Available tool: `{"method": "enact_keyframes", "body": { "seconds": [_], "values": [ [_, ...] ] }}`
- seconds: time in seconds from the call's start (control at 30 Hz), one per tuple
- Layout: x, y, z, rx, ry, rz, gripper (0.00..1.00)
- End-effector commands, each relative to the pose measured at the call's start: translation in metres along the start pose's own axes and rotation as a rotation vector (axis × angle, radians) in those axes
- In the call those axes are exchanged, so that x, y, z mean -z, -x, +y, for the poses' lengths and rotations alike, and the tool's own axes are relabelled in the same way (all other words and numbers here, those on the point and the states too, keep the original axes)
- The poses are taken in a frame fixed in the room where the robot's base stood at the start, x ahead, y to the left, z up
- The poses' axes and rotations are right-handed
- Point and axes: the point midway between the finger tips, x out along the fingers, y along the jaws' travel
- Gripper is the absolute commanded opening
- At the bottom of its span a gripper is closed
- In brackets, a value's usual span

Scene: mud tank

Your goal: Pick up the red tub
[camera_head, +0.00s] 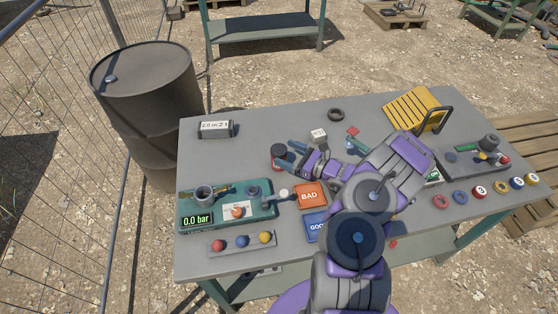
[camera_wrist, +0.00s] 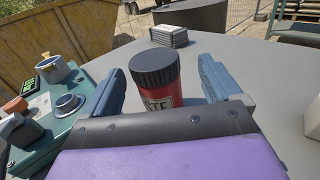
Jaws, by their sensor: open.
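The red tub (camera_wrist: 163,98) is a small upright cylinder with a ribbed black lid and a label. In the wrist view it stands on the grey table, between the lines of my two blue fingers, with a gap showing on each side. My gripper (camera_wrist: 160,82) is open and empty. Its palm hides the lower part of the tub. In the head view the tub's dark lid (camera_head: 279,151) shows at the fingertips of my gripper (camera_head: 283,153), with a little red below it. I cannot tell how deep the tub sits between the fingers.
A green pressure device (camera_head: 228,207) reading 0.0 bar lies left of the tub, near the orange BAD tile (camera_head: 310,195). A white cube (camera_head: 318,135) is right of the fingers.

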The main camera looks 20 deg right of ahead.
Motion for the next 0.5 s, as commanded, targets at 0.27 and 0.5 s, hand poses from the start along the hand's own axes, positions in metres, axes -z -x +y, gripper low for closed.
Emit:
{"method": "enact_keyframes", "body": {
  "seconds": [0.27, 0.5],
  "values": [
    [0.002, -0.032, 0.006, -0.004, 0.001, -0.001, 0.92],
    [0.0, -0.053, 0.006, -0.001, 0.002, -0.002, 0.92]
  ]
}}
